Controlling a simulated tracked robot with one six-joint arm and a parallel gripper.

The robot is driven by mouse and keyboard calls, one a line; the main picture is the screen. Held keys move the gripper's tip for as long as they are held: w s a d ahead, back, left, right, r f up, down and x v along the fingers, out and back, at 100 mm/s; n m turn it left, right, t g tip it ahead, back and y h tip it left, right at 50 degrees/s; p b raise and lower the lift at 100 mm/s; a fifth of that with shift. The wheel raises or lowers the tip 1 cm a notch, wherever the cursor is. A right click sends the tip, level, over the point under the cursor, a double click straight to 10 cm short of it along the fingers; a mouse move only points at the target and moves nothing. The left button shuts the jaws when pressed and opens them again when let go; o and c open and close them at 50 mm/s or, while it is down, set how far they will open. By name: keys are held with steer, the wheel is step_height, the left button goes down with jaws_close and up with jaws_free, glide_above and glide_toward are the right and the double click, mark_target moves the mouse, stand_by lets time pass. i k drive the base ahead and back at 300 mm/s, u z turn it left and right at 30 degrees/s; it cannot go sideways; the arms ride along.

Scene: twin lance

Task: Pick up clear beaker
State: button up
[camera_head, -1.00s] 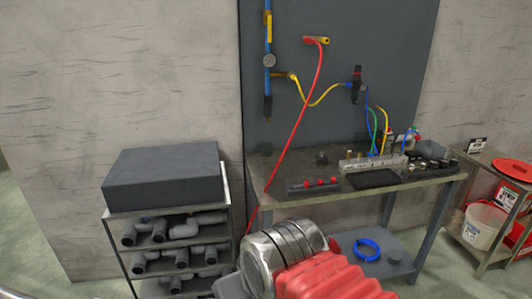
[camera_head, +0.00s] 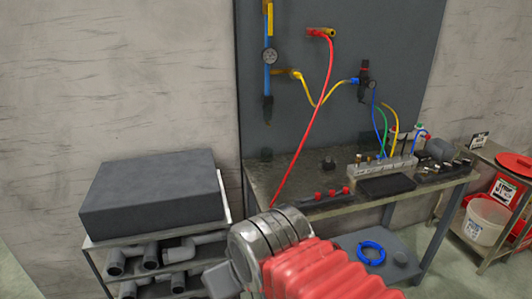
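I see no clear beaker that I can make out in the head view. My own arm, with a red ribbed sleeve and a silver metal joint, shows at the bottom middle. My gripper's fingers are not visible, so whether it holds anything is hidden.
A workbench (camera_head: 300,180) stands ahead with fittings, a manifold (camera_head: 384,168) and hoses on it. A blue coil (camera_head: 371,253) lies on its lower shelf. A rack with a dark grey box (camera_head: 153,194) is at left. A side table with a white bucket (camera_head: 487,222) is at right.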

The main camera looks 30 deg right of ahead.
mark_target(267, 155)
steer(key=u, duration=0.05)
steer(key=i, duration=1.05)
